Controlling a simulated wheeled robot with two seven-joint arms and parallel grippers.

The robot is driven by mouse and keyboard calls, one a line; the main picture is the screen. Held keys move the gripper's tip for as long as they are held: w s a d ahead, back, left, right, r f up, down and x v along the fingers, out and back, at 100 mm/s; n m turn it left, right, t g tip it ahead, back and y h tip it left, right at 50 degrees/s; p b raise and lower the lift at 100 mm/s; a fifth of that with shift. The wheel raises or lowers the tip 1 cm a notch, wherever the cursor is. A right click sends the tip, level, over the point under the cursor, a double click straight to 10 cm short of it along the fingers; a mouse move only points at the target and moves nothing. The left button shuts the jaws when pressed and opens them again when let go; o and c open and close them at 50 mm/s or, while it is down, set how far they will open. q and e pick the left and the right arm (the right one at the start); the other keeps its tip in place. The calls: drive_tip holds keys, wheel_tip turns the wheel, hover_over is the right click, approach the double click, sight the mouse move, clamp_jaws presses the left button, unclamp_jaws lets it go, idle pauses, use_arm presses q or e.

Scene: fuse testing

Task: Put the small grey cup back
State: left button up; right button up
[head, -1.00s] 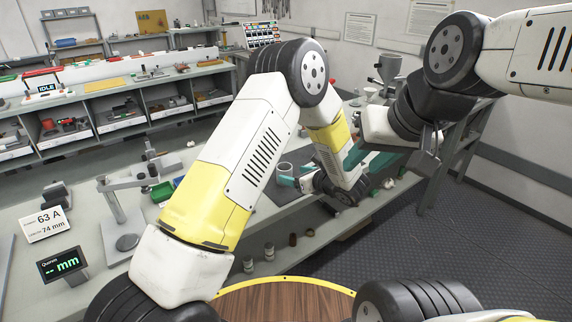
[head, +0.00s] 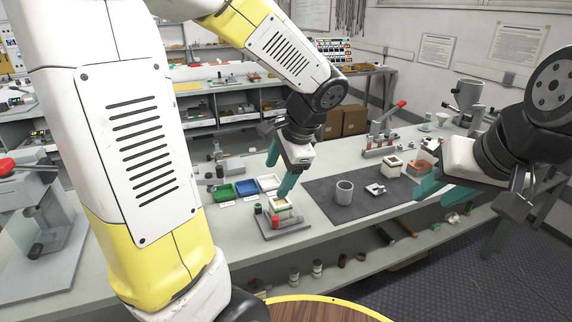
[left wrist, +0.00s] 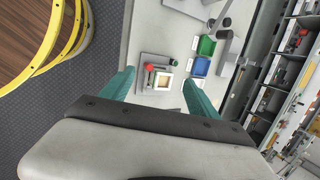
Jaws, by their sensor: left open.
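The small grey cup (head: 344,193) stands upright on the dark mat (head: 325,213) in the head view. It is open at the top and nothing holds it. My left gripper (head: 281,170) is open and empty, left of the cup and apart from it. Its teal fingers point down near a small fixture (head: 283,211) with a red knob. In the left wrist view my open left gripper (left wrist: 160,92) has this fixture (left wrist: 160,82) ahead between its fingers; the cup is not seen there. My right gripper (head: 440,192) is at the right, clear of the cup; its opening is unclear.
Green (head: 222,193), blue (head: 246,187) and white (head: 269,183) trays lie left of the mat. A small white part (head: 375,189) and a white box (head: 391,167) stand right of the cup. A red-lever press (head: 380,135) is behind. The front bench strip is mostly clear.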

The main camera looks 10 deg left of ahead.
use_arm(q)
drive_tip(key=s+d+r+n+t+h, duration=0.1)
drive_tip(key=s+r+n+t+h, duration=0.2)
drive_tip(key=s+r+n+h, duration=0.3)
drive_tip(key=s+r+n, duration=0.1)
drive_tip(key=s+n, duration=0.3)
drive_tip(key=shift+s+d+t+h, duration=0.3)
drive_tip(key=shift+s+d, duration=0.05)
drive_tip(key=shift+d, duration=0.05)
